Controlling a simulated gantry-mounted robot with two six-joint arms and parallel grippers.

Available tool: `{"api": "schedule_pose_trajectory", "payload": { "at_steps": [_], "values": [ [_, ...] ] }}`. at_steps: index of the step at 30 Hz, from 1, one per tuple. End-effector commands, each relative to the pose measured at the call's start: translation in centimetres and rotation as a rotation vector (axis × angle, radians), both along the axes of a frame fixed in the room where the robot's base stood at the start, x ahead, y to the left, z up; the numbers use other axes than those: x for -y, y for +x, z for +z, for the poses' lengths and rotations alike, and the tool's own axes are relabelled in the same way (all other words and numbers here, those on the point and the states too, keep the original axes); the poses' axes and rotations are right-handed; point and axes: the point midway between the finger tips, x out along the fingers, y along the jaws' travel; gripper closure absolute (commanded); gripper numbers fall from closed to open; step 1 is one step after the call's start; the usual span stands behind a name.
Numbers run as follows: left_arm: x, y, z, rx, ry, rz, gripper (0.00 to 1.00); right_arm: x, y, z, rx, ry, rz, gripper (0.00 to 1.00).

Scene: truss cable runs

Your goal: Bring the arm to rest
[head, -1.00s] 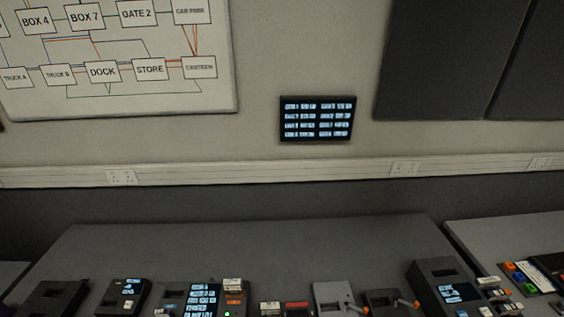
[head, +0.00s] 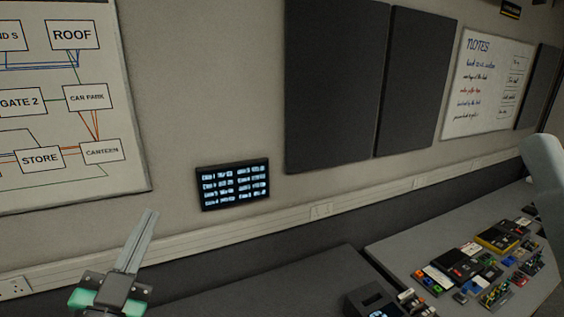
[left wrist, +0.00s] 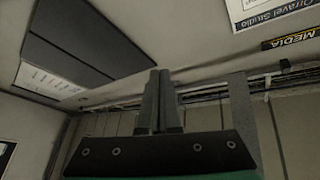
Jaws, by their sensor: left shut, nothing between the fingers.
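My left gripper (head: 148,222) stands at the lower left of the head view, its fingers together and pointing up, with nothing between them. It is in the air in front of the wall, left of the small wall display. In the left wrist view the same gripper (left wrist: 158,76) has its two fingers side by side and touching, with wall and ceiling trunking beyond. A pale, rounded arm part at the right edge of the head view is probably mine; no right gripper shows there.
A desk (head: 270,285) runs along the wall, with a black device (head: 378,303) at its front. Another desk at right holds several small boxes and coloured parts (head: 490,245). A display (head: 233,184), a diagram board (head: 70,110), dark panels (head: 335,85) and a notes board (head: 487,85) hang on the wall.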

Motion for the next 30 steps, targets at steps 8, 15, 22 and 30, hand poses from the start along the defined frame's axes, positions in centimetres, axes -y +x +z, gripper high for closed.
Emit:
{"api": "schedule_pose_trajectory", "payload": {
  "at_steps": [8, 15, 22, 30],
  "values": [
    [4.3, -13.0, 17.6, 0.411, -0.253, -0.249, 1.0, 0.0, 0.0, 1.8, 0.0, 0.0, 0.0, 0.5],
    [4.0, -15.8, 18.1, 0.432, -0.49, -0.409, 1.0, 0.0, 0.0, 1.6, 0.0, 0.0, 0.0, 0.5],
    [4.0, -15.7, 18.1, 0.431, -0.494, -0.41, 1.0, 0.0, 0.0, 1.6, 0.0, 0.0, 0.0, 0.5],
    [4.0, -15.7, 18.0, 0.43, -0.493, -0.41, 1.0, 0.0, 0.0, 1.6, 0.0, 0.0, 0.0, 0.5]
  ]
}}
